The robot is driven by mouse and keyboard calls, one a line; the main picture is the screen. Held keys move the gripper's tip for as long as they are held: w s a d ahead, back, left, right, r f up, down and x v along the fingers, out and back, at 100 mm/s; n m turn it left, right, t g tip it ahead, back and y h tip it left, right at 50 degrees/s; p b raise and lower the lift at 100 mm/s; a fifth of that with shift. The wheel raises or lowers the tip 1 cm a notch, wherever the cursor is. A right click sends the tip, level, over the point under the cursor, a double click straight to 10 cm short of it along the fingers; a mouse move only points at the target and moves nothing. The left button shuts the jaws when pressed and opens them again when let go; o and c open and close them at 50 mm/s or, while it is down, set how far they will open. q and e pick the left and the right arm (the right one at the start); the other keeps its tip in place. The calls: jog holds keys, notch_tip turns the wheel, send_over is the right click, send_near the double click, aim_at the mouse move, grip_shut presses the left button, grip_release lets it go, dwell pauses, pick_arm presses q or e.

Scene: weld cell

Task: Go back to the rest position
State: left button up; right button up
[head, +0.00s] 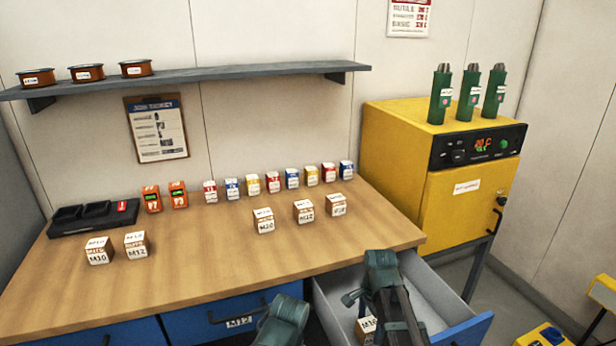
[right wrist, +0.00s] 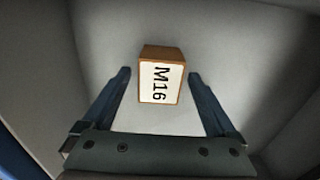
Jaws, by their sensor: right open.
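My right gripper (right wrist: 159,74) is open inside the pulled-out drawer (head: 440,290). In the right wrist view a box marked M16 (right wrist: 160,84) lies on the drawer floor, between and ahead of the spread fingers, with a gap on each side. In the head view the same box (head: 367,325) shows partly, beside my right gripper (head: 392,325), which hides the rest of it. Another dark part of my own arms shows at the bottom edge, but no left gripper fingers are visible.
The wooden bench (head: 190,270) carries several labelled boxes, small coloured packs and a black charger (head: 90,218). A shelf (head: 210,75) hangs above. A yellow oven cabinet (head: 400,150) with green canisters stands right. The drawer walls surround my right gripper.

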jog(key=shift+f+b, duration=0.3)
jog(key=shift+f, duration=0.35)
pick_arm(q)
jog(key=shift+f, duration=0.65)
jog(key=shift+r, duration=0.2)
pick_arm(e)
jog(key=shift+r, duration=0.2)
notch_tip(320, 180, up, 12)
jog(key=p, duration=1.3)
notch_tip(320, 180, down, 13)
jog(key=b, duration=1.3)
jog(key=shift+r, duration=0.1)
notch_tip(320, 180, up, 11)
jog(key=p, duration=1.1)
jog(key=shift+r, duration=0.15)
pick_arm(q)
notch_tip(320, 180, up, 11)
jog(key=shift+f, duration=0.15)
pick_arm(e)
jog(key=shift+s+d+r, duration=0.1)
jog(key=shift+s+d, duration=0.25)
jog(key=shift+a, duration=0.1)
